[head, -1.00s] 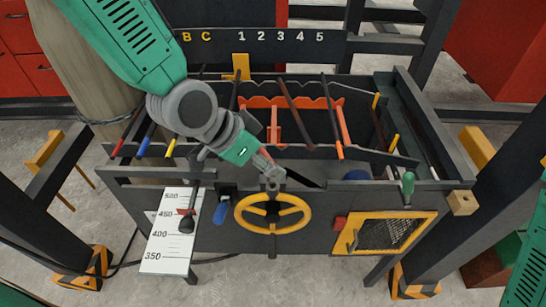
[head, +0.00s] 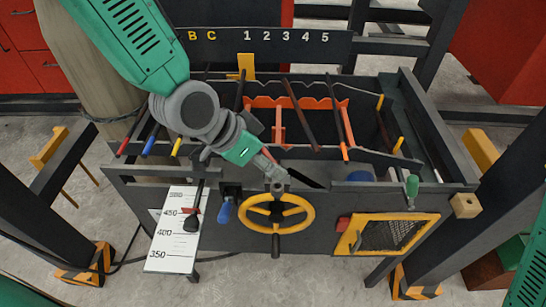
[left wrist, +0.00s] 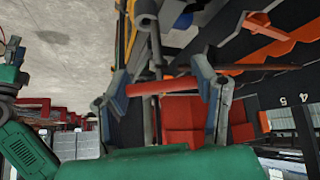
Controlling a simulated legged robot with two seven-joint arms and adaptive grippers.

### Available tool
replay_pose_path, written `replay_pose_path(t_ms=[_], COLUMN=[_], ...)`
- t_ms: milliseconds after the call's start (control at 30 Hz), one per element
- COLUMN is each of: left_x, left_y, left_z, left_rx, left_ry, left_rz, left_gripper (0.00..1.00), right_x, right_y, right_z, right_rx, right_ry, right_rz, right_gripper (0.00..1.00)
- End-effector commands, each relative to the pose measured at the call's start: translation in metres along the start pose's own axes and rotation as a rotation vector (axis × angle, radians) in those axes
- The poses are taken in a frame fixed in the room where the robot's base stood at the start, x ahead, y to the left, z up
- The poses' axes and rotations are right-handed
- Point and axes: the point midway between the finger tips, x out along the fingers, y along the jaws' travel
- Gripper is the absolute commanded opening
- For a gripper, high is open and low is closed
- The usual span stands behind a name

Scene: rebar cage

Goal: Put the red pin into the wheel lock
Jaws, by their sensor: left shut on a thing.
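My left gripper (head: 277,182) is just above the top rim of the yellow handwheel (head: 311,213) on the front of the dark bench. In the left wrist view, its two fingers (left wrist: 162,82) are shut on the red pin (left wrist: 150,88), which lies crosswise between them. The wheel lock cannot be made out; the gripper covers the area above the wheel. My right gripper is not in view.
The bench trough holds dark bars and an orange notched rack (head: 278,126). A white scale board (head: 170,240) and a blue handle (head: 225,211) are left of the wheel. A yellow-framed mesh panel (head: 352,240) and a green handle (head: 412,187) are to its right.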

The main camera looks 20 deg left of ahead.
Motion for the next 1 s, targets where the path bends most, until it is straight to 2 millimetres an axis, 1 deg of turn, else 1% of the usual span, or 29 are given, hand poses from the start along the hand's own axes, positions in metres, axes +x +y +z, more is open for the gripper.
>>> replay_pose_path(t_ms=[667, 1000], left_x=[-0.0027, 0.0007], left_y=[-0.0054, 0.0017], left_z=[0.0043, -0.0014], left_rx=[-0.001, 0.002], left_ry=[0.004, 0.002], left_rz=[0.003, 0.001], left_gripper=[0.17, 0.17], right_x=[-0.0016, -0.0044], right_y=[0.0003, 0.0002], right_z=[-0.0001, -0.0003], right_rx=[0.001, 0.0], right_ry=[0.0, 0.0], right_rz=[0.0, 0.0], right_gripper=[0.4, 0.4])
